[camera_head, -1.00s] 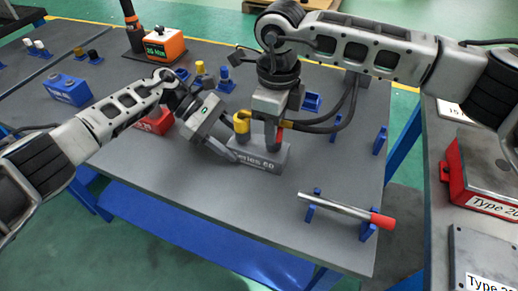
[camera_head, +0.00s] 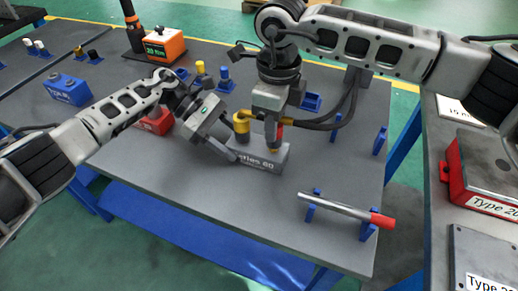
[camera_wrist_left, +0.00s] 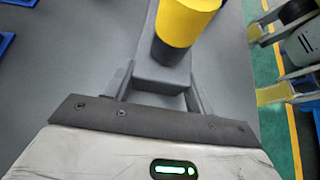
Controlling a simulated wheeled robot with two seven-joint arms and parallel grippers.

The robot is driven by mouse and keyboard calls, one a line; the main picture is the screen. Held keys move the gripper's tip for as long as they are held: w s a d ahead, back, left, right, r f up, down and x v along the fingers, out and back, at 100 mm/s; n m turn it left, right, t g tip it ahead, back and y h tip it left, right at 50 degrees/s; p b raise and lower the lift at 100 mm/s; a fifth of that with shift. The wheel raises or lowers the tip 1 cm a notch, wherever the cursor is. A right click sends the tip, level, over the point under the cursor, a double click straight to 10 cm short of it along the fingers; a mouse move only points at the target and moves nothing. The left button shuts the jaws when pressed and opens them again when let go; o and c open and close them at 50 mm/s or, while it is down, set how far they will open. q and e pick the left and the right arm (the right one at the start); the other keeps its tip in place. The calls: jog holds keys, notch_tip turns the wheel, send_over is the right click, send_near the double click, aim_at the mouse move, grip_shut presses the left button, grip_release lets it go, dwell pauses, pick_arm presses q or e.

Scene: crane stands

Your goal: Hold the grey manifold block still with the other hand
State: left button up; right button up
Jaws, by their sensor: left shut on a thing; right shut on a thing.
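The grey manifold block (camera_head: 268,163), with lettering on its front, sits on the grey table. My left gripper (camera_head: 234,155) is shut on its left end; in the left wrist view the fingers (camera_wrist_left: 160,90) lie on either side of the block (camera_wrist_left: 158,75). A yellow cylinder (camera_head: 242,121) stands upright on the block beside the left gripper and fills the top of the left wrist view (camera_wrist_left: 185,22). My right gripper (camera_head: 273,138) is over the block's right part, shut on a small yellow-brown piece (camera_head: 275,150). Whether that piece touches the block I cannot tell.
A metal rod with a red end (camera_head: 345,208) rests on blue stands at the front right. A red block (camera_head: 155,122) sits behind my left arm, a blue block (camera_head: 68,89) at left. An orange box with a display (camera_head: 165,46) stands at the back. The table's front middle is clear.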

jog(key=shift+r, duration=2.1)
pick_arm(q)
jog(key=o, duration=1.3)
jog(key=shift+c, duration=0.2)
pick_arm(e)
jog(key=shift+r+p, duration=1)
jog(key=shift+r, duration=1)
pick_arm(q)
jog(key=d+r+v, duration=0.1)
jog(key=v, duration=1.2)
jog(key=shift+r, duration=0.25)
jog(key=shift+s, duration=0.1)
